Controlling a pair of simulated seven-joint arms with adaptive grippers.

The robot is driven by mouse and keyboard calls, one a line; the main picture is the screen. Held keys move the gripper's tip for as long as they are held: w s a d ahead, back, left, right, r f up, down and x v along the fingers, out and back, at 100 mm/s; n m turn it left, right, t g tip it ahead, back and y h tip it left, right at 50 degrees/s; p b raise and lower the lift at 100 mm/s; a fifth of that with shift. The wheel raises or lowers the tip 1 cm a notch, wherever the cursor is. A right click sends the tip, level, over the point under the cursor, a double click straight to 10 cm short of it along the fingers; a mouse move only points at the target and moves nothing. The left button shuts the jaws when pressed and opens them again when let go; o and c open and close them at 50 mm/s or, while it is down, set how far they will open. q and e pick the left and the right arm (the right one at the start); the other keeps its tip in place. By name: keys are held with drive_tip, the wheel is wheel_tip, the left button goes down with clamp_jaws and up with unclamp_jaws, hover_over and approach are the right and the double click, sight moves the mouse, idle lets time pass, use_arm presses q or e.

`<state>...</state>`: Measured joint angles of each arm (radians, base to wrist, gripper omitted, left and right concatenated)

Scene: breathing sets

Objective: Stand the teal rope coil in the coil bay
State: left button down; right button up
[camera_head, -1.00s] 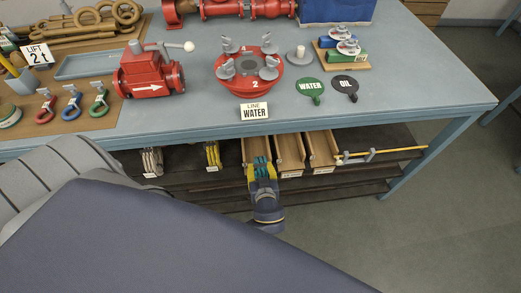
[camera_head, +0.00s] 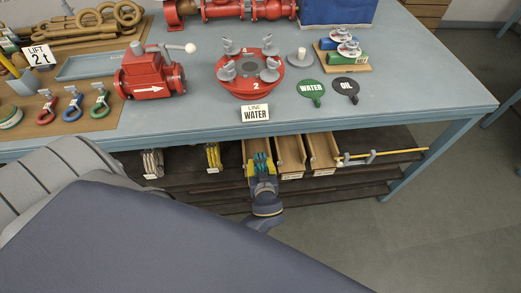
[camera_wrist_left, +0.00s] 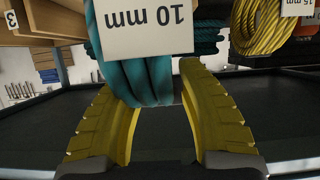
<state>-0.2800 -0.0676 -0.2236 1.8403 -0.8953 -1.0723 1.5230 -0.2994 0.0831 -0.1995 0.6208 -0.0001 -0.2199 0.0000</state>
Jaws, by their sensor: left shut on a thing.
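The teal rope coil (camera_head: 261,159) is held upright between the yellow fingers of my left gripper (camera_head: 262,170), at the front of the shelf under the bench. In the left wrist view the coil (camera_wrist_left: 150,82) carries a white "10 mm" tag, seen upside down, and the gripper (camera_wrist_left: 165,110) has a finger on each side of it. The coil is at the leftmost of three wooden bays (camera_head: 257,146); I cannot tell whether it rests on a floor. More teal rope (camera_wrist_left: 204,40) shows behind it. My right gripper is not in view.
A yellow rope coil (camera_head: 213,156) and a pale coil (camera_head: 152,163) stand to the left on the shelf. Two more wooden bays (camera_head: 290,153) lie to the right, then a yellow rod (camera_head: 385,154). The bench edge (camera_head: 330,122) overhangs the shelf.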

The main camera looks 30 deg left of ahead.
use_arm(q)
drive_tip(key=w+a+f, duration=0.2)
drive_tip(key=w+a, duration=0.8)
drive_tip(key=w, duration=0.3)
drive_tip(key=shift+w+a+f, duration=0.15)
drive_tip(key=shift+w+a, duration=0.1)
drive_tip(key=shift+w, duration=0.15)
idle(1.2)
drive_tip(key=shift+f, duration=0.1)
idle(0.3)
drive_tip(key=c, duration=0.9)
unclamp_jaws()
drive_tip(key=shift+o, duration=0.2)
